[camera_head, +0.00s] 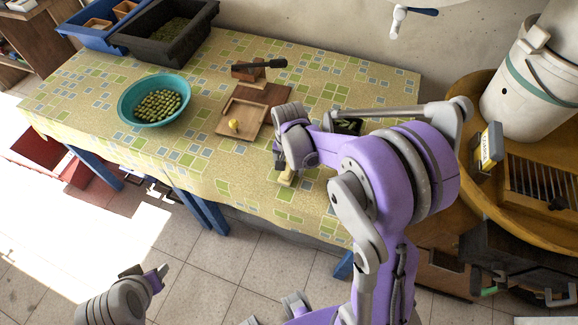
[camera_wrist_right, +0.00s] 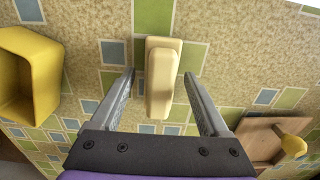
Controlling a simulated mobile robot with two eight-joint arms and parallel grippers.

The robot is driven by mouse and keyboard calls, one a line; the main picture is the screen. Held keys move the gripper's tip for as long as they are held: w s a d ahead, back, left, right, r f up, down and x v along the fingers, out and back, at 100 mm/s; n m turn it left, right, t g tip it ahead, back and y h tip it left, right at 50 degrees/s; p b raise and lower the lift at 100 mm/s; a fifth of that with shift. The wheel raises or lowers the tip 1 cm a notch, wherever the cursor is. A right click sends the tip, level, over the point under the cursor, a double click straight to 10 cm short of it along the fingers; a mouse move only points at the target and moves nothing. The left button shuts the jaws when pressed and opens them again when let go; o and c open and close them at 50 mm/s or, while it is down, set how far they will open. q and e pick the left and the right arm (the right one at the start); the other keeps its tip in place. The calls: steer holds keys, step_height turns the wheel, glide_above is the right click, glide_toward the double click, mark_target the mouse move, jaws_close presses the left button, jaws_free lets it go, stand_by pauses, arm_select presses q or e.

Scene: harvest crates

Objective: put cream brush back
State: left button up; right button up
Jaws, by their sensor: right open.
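The cream brush (camera_wrist_right: 161,84) lies on the patterned tablecloth, in the middle of the right wrist view. It has a flat block with a raised, rounded grip. My right gripper (camera_wrist_right: 160,76) is open, with one finger on each side of the brush in that view and gaps on both sides. I cannot tell how far the fingertips are above the cloth. In the head view the brush (camera_head: 286,178) shows only partly under my right gripper, near the table's front edge. My left gripper (camera_head: 146,274) is low at the left, away from the table; its jaw opening is unclear.
A wooden tray (camera_head: 258,118) holding a small yellow item lies left of my right gripper. A teal bowl (camera_head: 127,108) of green produce and dark and blue crates stand farther left. A yellow container (camera_wrist_right: 12,40) is left of the brush in the wrist view.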

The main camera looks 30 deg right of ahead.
step_height(320, 180, up, 12)
steer(key=p, duration=0.1)
steer(key=s+a+n+t, duration=0.2)
steer(key=s+a+n, duration=0.1)
steer(key=s+n, duration=0.2)
steer(key=s+a+n+t, duration=0.3)
steer(key=s+n, duration=0.2)
steer(key=s, duration=0.4)
steer(key=shift+s+a+t, duration=0.2)
steer(key=shift+a+t, duration=0.1)
steer(key=shift+a, duration=0.05)
